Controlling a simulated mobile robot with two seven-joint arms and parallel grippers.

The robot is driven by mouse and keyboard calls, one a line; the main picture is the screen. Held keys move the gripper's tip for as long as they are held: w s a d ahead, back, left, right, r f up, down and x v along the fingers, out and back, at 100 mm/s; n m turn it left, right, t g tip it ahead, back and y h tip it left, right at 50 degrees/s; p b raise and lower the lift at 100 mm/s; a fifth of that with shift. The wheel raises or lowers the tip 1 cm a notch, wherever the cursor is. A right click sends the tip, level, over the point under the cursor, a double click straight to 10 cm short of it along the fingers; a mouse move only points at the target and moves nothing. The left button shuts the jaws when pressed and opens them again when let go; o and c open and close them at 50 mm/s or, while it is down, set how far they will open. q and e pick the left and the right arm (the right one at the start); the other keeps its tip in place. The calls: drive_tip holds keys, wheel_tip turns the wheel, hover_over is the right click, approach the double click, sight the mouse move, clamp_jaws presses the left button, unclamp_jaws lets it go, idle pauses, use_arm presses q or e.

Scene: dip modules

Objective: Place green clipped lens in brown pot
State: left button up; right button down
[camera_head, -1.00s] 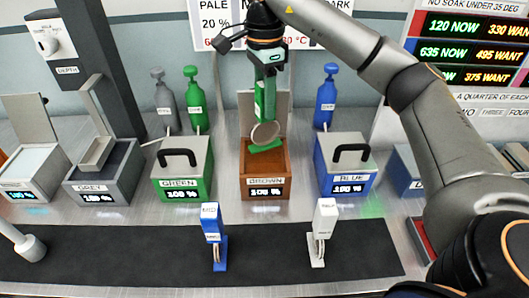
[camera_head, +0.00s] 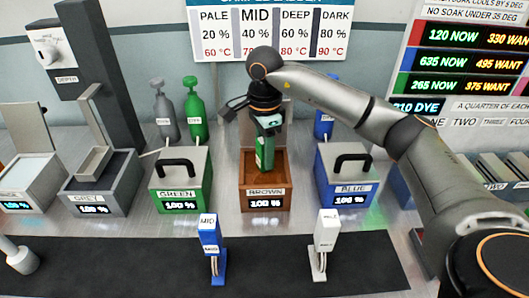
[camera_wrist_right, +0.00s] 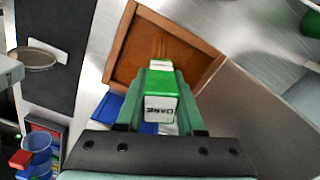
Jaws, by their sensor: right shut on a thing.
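My right gripper (camera_head: 266,128) is above the brown pot (camera_head: 246,182), pointing down, and shut on the green clip (camera_head: 264,155). The clip is upright, with its lower part within the pot's opening. The round lens is hidden in the head view. In the right wrist view my gripper (camera_wrist_right: 160,84) grips the green clip (camera_wrist_right: 160,103), which has dark letters on its white end. It is over the open brown pot (camera_wrist_right: 122,50), and its lens is hidden there too. My left gripper is not in view.
The lidded green pot (camera_head: 180,182) and blue pot (camera_head: 345,180) flank the brown pot closely. The brown pot's raised lid is behind my gripper. A blue clip (camera_head: 209,232) and a white clip (camera_head: 327,231) stand on the black mat (camera_head: 120,262) in front.

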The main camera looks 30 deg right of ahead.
drive_tip(key=shift+f, duration=0.15)
drive_tip(key=c, duration=1)
unclamp_jaws()
drive_tip(key=o, duration=0.5)
drive_tip(key=shift+r, duration=0.3)
wheel_tip(320, 180, up, 12)
drive_tip(key=shift+f+p, duration=0.1)
drive_tip(key=shift+p, duration=0.7)
